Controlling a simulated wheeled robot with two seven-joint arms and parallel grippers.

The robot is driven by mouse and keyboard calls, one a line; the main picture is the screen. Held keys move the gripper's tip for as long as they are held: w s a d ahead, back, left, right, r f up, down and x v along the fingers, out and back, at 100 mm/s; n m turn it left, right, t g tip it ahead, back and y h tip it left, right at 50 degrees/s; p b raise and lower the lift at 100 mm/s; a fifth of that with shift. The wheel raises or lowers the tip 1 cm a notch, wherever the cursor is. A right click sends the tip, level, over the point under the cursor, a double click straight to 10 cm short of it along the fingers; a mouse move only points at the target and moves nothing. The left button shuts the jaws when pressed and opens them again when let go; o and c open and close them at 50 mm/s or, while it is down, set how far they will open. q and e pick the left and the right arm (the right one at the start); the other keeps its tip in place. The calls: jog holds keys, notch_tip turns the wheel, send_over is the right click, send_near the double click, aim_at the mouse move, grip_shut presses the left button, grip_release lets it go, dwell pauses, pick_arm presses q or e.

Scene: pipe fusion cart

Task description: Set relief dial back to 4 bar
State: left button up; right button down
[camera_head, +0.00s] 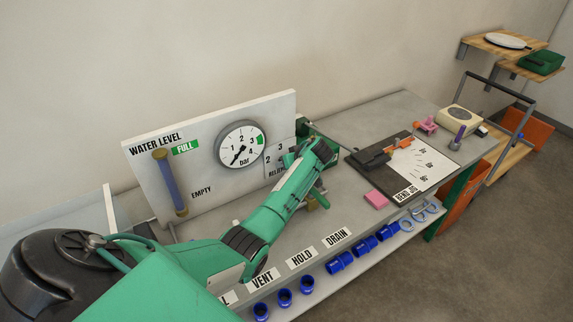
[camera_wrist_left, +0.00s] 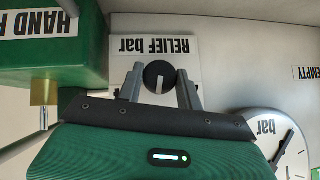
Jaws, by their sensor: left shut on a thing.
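The relief dial is a round black knob (camera_wrist_left: 158,72) with a short white mark, on a white plate lettered RELIEF bar (camera_wrist_left: 161,46). The left wrist view shows this plate upside down, with the mark at the lower side of the knob in the picture. My left gripper (camera_wrist_left: 160,79) is shut on the knob, one grey finger on each side. My right gripper is not in view.
A round bar gauge (camera_head: 241,146) stands left of the dial, its needle pointing to the lower left. A water level tube (camera_head: 170,182) is further left. A green box (camera_wrist_left: 45,55) and a brass part (camera_wrist_left: 43,92) are close beside my gripper. Blue fittings (camera_head: 340,262) line the cart's front.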

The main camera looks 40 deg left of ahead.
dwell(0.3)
pick_arm(q)
jog(key=o, duration=1)
jog(key=shift+b+v, duration=2.15)
jog(key=shift+v, duration=4.8)
jog(key=shift+w, duration=0.1)
